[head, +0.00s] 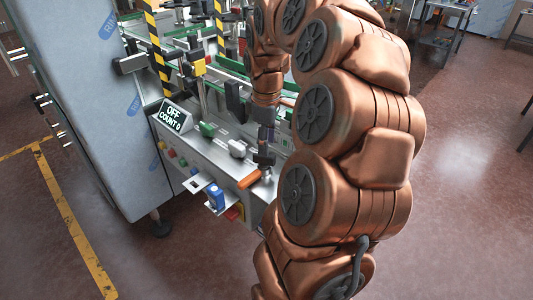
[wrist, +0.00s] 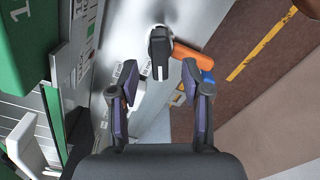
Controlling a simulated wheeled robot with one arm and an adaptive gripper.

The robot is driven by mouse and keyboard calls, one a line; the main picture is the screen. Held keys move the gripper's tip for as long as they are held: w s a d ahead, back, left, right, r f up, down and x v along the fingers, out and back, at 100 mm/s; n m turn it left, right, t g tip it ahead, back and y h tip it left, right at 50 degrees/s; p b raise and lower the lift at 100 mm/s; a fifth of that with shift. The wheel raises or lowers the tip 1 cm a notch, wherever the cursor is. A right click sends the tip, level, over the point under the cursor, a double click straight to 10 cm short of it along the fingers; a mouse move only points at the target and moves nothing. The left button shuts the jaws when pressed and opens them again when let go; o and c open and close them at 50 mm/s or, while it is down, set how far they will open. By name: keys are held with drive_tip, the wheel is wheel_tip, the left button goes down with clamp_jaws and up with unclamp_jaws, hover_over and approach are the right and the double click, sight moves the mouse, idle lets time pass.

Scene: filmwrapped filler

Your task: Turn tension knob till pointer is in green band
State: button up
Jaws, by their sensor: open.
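A black knob (wrist: 160,46) with a pale line on it shows in the wrist view, on a light round base on the machine's metal panel (wrist: 148,15). It is likely the tension knob. My gripper (wrist: 159,68) is open and empty. The knob lies between and just beyond its fingertips, with a gap on each side. In the head view my gripper (head: 265,140) is above the right end of the sloped panel, and I cannot clearly separate its tips from the knob there. I cannot make out a green band or the gauge pointer in either view.
An orange handle (head: 249,180) sits close to the knob, also in the wrist view (wrist: 198,50). A blue part (head: 215,197), a pale knob (head: 237,148), a green part (head: 207,129) and a display reading "OFF COUNT 0" (head: 173,118) are nearby. A tall grey cabinet (head: 95,80) stands left.

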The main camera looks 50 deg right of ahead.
sight(264, 158)
drive_tip(key=shift+f+p, duration=0.5)
drive_tip(key=shift+f, duration=2)
drive_tip(key=shift+c, duration=0.2)
clamp_jaws()
